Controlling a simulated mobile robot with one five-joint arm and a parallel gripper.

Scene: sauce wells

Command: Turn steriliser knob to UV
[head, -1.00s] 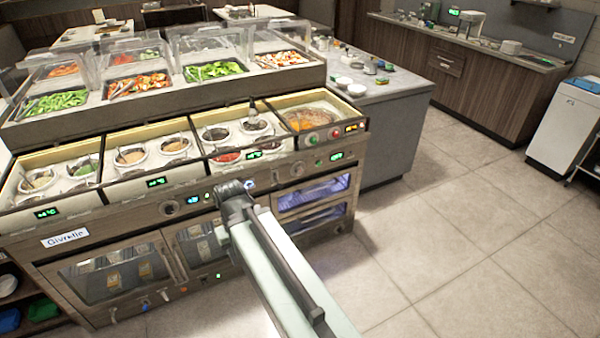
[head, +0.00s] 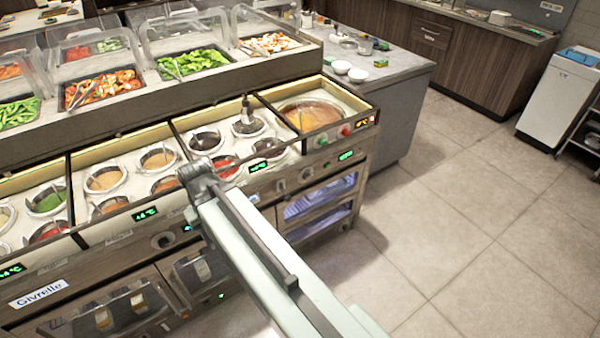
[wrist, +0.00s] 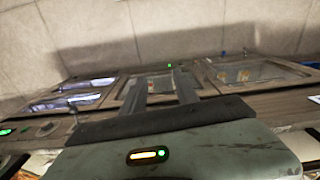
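The steriliser appears to be the blue-lit cabinet (head: 320,205) at the right end of the counter front. A round knob (head: 306,174) sits on the panel above it, left of a green display (head: 346,155); its setting is too small to read. In the wrist view, the lit cabinet (wrist: 75,97) and a round knob (wrist: 46,129) show at the left. My gripper (head: 192,172) is in front of the counter, left of the knob in the head view. In the wrist view its two fingers (wrist: 160,85) stand apart with nothing between them.
Sauce wells (head: 157,160) and a soup well (head: 310,112) lie on top of the counter. Another dial (head: 162,240) is on the front panel, left of my arm. Glass-fronted doors (head: 110,312) are below. The tiled floor (head: 460,220) at the right is clear.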

